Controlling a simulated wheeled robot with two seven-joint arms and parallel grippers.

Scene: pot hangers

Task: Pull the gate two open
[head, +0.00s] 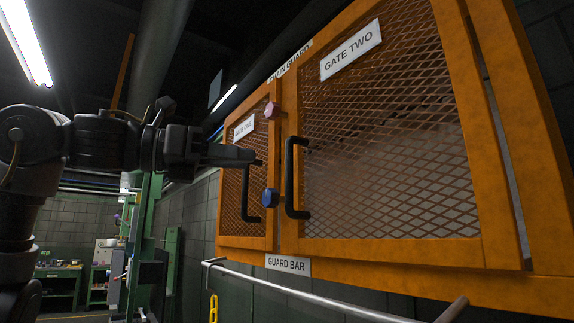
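Gate two (395,130) is a large orange-framed mesh door with a white "GATE TWO" label (351,50). It looks closed in its orange frame. Its black handle (291,178) stands upright at its left edge. My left gripper (246,156) reaches in from the left, in front of gate one (232,200), with its fingertips close to gate one's black handle (246,195) and left of gate two's handle. The fingers overlap in this view, so I cannot tell their opening or whether they touch that handle. My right gripper is not in view.
A blue knob (270,198) and a pink knob (271,108) sit between the gates. A metal guard bar (300,297) runs below them, under a "GUARD BAR" label (288,265). A green post (145,235) stands at left, with a green workbench (58,285) far behind.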

